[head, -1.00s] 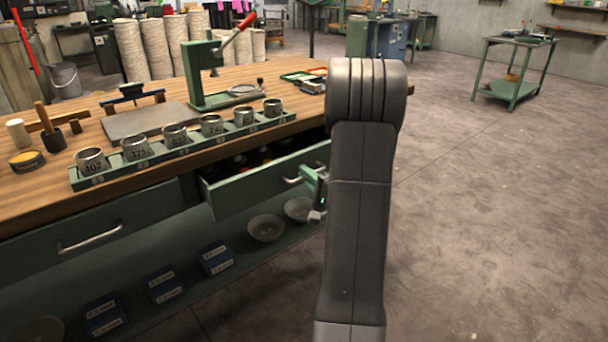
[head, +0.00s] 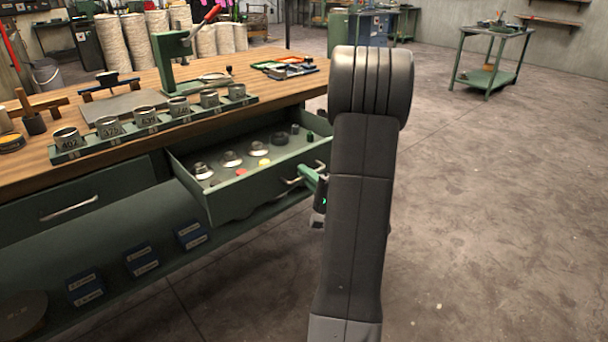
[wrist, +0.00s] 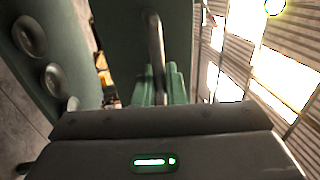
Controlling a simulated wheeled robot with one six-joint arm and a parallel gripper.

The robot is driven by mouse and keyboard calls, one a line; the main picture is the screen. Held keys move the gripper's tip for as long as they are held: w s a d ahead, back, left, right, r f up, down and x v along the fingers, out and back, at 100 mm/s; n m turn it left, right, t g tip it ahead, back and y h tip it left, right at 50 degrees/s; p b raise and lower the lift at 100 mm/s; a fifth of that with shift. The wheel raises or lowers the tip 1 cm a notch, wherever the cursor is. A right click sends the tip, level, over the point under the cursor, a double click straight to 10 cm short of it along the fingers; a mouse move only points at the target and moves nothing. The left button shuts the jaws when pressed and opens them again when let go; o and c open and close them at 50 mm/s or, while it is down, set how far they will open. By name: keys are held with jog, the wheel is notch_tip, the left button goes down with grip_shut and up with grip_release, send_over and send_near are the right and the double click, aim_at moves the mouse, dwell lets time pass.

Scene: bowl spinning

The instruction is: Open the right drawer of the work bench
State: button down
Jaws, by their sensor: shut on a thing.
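The right drawer (head: 250,187) of the green work bench is pulled well out, with its inside showing. Several metal and dark round parts, plus small red and yellow pieces, lie in it. My gripper (head: 308,177) is at the drawer's front, shut on its metal bar handle (head: 291,181). In the wrist view the handle (wrist: 156,45) runs down to the green fingers (wrist: 160,85). My arm hides the right end of the drawer front and part of the gripper in the head view.
The left drawer (head: 70,208) is closed. A rack of numbered metal cups (head: 150,134) and a green press (head: 172,60) stand on the wooden bench top (head: 100,70). Blue boxes (head: 140,259) sit on the lower shelf. The floor (head: 480,220) to the right is clear.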

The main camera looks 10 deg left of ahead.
jog(key=c, duration=1.9)
grip_release()
jog(key=shift+d, duration=0.1)
jog(key=p+v, duration=0.1)
jog(key=v, duration=1.2)
jog(key=shift+s+d, duration=0.2)
jog(key=shift+s, duration=0.1)
jog(key=shift+b+x, duration=0.45)
jog(key=shift+x, duration=6.3)
jog(key=shift+w+d, duration=0.1)
